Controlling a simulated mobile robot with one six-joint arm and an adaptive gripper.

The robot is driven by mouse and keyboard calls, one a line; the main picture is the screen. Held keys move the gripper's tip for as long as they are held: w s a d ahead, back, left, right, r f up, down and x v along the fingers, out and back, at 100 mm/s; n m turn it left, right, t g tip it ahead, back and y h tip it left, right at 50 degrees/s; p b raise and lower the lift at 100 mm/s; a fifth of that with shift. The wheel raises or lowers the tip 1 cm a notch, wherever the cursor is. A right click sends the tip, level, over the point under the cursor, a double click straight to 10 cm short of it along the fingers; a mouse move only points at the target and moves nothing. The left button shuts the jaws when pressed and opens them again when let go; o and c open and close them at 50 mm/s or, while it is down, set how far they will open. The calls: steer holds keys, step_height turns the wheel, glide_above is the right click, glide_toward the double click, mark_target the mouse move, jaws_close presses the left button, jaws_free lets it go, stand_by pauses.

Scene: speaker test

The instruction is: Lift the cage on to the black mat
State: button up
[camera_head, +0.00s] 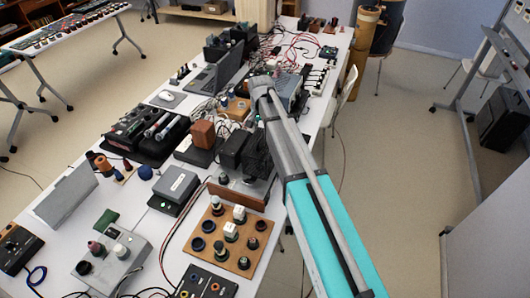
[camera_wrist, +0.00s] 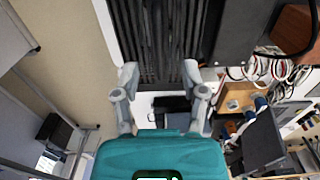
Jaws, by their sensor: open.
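A black slatted thing, which looks like the cage (camera_wrist: 155,38), fills the upper middle of the wrist view. In the head view a dark cage-like box (camera_head: 257,153) stands on the table just left of my arm. My gripper (camera_wrist: 158,74) is open, with one finger at each side of the slatted thing's lower end. I cannot tell whether the fingers touch it. In the head view my gripper cannot be made out. A black mat (camera_head: 151,150) seems to lie left of the cage, under several microphone-like things, but I cannot be sure it is the task's mat.
A red-brown block (camera_head: 202,134) on a dark box stands left of the cage. A wooden board with knobs (camera_head: 230,238) lies in front. A grey box (camera_head: 177,184), a laptop (camera_head: 205,78) and cables crowd the long white table.

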mark_target(262, 137)
steer(key=shift+f, duration=0.1)
steer(key=shift+d+f+b, duration=0.15)
steer(key=shift+f+b, duration=2.35)
steer(key=shift+b, duration=0.1)
jaws_close()
